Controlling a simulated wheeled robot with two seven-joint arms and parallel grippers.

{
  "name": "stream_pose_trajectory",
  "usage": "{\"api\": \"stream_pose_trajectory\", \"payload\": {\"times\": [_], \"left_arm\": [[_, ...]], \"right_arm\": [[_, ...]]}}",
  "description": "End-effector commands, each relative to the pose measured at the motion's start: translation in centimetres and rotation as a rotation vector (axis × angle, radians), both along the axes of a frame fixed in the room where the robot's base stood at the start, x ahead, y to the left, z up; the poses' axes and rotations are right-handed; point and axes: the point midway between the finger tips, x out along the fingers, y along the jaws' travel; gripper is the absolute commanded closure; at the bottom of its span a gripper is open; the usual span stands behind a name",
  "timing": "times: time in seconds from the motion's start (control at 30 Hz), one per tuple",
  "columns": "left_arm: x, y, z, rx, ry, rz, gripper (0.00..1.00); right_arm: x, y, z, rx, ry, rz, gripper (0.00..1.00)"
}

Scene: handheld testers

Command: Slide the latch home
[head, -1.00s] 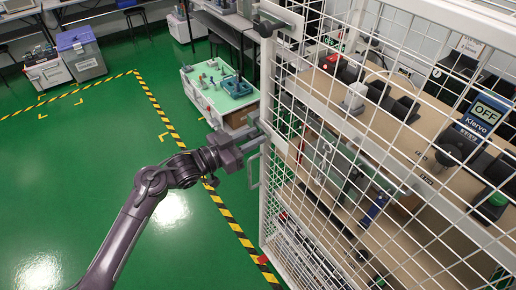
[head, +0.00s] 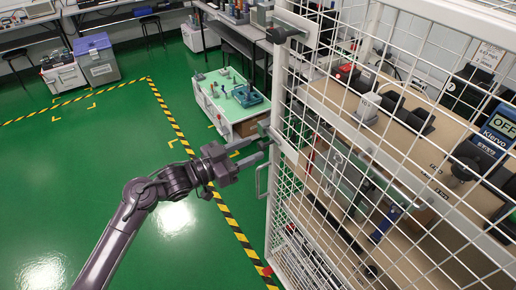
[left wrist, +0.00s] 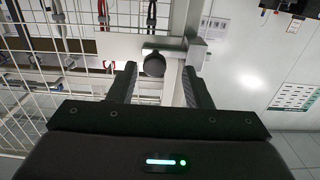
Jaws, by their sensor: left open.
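The latch on the white mesh cage door shows in the left wrist view as a grey bar (left wrist: 165,44) with a dark round knob (left wrist: 154,65). The knob lies between and just beyond my left gripper's fingertips (left wrist: 160,82). In the head view my left gripper (head: 261,147) is open beside the cage post, its fingers apart and pointing right at a pale latch plate (head: 287,149). Whether a finger touches the latch I cannot tell. A second dark fitting (head: 287,32) sits higher on the post. My right gripper is not in view.
A door handle (head: 261,182) hangs just below my left gripper. The mesh cage (head: 335,150) fills the right side, with a bench and devices inside. A low green-topped cart (head: 232,97) stands behind.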

Motion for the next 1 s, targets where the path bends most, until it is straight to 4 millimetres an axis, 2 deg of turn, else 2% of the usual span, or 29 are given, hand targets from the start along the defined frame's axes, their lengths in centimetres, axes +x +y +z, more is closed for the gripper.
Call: {"api": "stream_pose_trajectory", "payload": {"times": [0.1, 0.27, 0.8, 0.9, 0.97, 1.0], "left_arm": [[-1.2, 1.7, -0.4, 0.003, 0.000, 0.001, 0.55], [-2.1, 3.0, -0.1, 0.001, -0.001, 0.001, 0.55], [-2.2, 3.2, 0.0, -0.001, 0.001, 0.002, 0.55], [-1.8, 3.6, -1.4, 0.001, 0.023, 0.026, 0.55], [-1.3, 4.3, -3.5, 0.004, 0.055, 0.061, 0.55], [-0.9, 4.9, -5.5, 0.009, 0.082, 0.094, 0.55]], "right_arm": [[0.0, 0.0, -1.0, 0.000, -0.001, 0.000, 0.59], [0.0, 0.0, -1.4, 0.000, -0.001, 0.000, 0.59], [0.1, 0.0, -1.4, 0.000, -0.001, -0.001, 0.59], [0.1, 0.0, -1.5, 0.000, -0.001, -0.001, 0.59], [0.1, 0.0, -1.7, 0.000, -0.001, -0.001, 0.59], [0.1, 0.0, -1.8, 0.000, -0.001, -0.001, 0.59]]}}
